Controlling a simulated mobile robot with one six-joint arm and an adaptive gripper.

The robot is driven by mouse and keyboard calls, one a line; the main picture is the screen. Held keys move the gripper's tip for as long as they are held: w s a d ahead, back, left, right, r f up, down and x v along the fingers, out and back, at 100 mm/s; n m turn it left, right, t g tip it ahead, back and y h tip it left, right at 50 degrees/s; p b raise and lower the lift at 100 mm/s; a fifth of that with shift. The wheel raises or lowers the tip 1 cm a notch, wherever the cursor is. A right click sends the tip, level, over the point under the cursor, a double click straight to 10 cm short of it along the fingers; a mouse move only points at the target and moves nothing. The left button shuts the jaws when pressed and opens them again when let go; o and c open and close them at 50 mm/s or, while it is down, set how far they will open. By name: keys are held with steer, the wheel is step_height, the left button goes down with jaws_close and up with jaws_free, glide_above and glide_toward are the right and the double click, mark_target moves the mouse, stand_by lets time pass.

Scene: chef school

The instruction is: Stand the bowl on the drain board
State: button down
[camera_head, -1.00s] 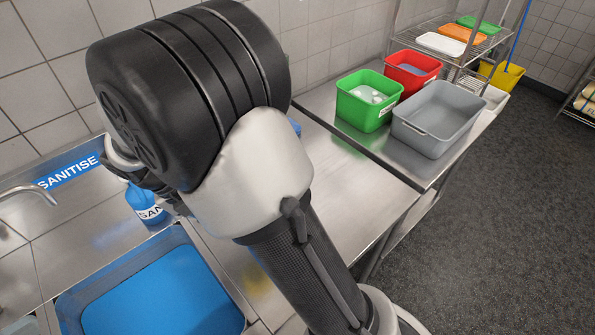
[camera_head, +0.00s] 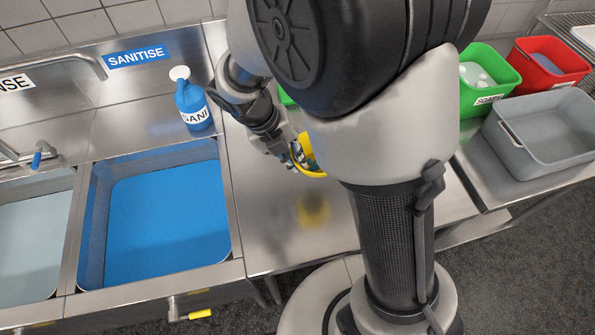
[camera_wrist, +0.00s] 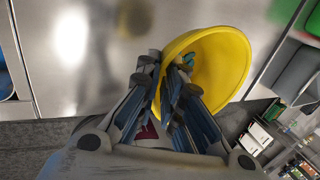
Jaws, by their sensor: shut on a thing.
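A yellow bowl (camera_wrist: 225,62) is held in my gripper (camera_wrist: 165,75), whose fingers are shut on its rim, one finger inside and one outside. The bowl is tilted on its side in the wrist view. In the head view the bowl (camera_head: 309,160) shows only in part, beside my gripper (camera_head: 291,152), with my arm hiding the rest. It is above the steel drain board (camera_head: 270,220), right of the blue sink, and a yellow reflection shows on the steel below it.
A blue sanitiser bottle (camera_head: 193,104) stands behind the blue sink (camera_head: 165,215). A green tub (camera_head: 488,80), a red tub (camera_head: 550,66) and a grey tub (camera_head: 548,135) stand on the bench at right. The front of the drain board is clear.

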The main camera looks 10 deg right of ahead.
step_height(320, 180, down, 11)
steer(key=b, duration=0.3)
steer(key=shift+d+r+b, duration=0.1)
steer(key=shift+r+b, duration=0.1)
steer(key=shift+b, duration=0.1)
steer(key=shift+f, duration=0.15)
steer(key=c, duration=1.7)
jaws_free()
